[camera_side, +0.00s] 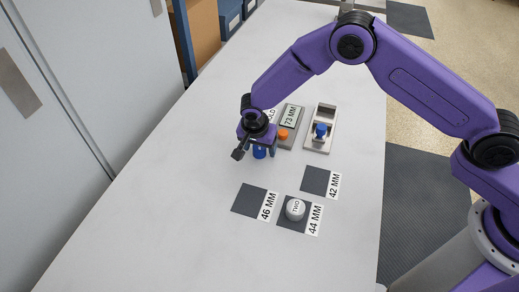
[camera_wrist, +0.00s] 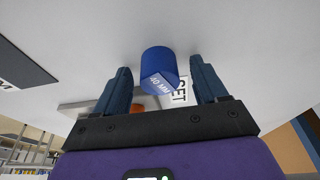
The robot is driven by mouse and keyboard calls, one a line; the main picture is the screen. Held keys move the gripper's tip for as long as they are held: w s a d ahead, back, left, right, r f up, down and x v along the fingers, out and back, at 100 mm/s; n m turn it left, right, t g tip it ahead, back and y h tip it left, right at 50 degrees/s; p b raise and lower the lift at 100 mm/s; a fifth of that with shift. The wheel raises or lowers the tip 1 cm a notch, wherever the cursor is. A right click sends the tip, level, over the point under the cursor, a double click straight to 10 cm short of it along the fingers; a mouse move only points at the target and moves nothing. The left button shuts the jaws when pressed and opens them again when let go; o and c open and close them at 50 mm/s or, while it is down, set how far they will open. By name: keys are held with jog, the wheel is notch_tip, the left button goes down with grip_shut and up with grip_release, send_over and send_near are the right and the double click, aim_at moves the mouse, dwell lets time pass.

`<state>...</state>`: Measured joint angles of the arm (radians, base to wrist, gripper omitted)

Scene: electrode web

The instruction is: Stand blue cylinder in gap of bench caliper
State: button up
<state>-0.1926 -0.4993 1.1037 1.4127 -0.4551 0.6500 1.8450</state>
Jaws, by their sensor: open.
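The blue cylinder (camera_wrist: 158,62) stands on the table between the two fingers of my gripper (camera_wrist: 160,66) in the wrist view, with clear space on both sides. A white label on it appears to read 40 MM. In the side view its lower part (camera_side: 259,154) shows below my gripper (camera_side: 258,150), which is open. The bench caliper seems to be the pale frame (camera_side: 311,147) with a blue part (camera_side: 320,131) in it, right of my gripper. I cannot tell clearly where its gap lies.
A grey readout (camera_side: 291,113) showing 73 MM, with an orange button (camera_side: 283,134), stands between my gripper and the frame. Dark pads marked 46 MM (camera_side: 249,199), 44 MM (camera_side: 287,224) and 42 MM (camera_side: 315,179) lie nearer; a grey-white round piece (camera_side: 295,209) sits on 44 MM. The table's left is clear.

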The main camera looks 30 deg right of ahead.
jog(key=c, duration=1.2)
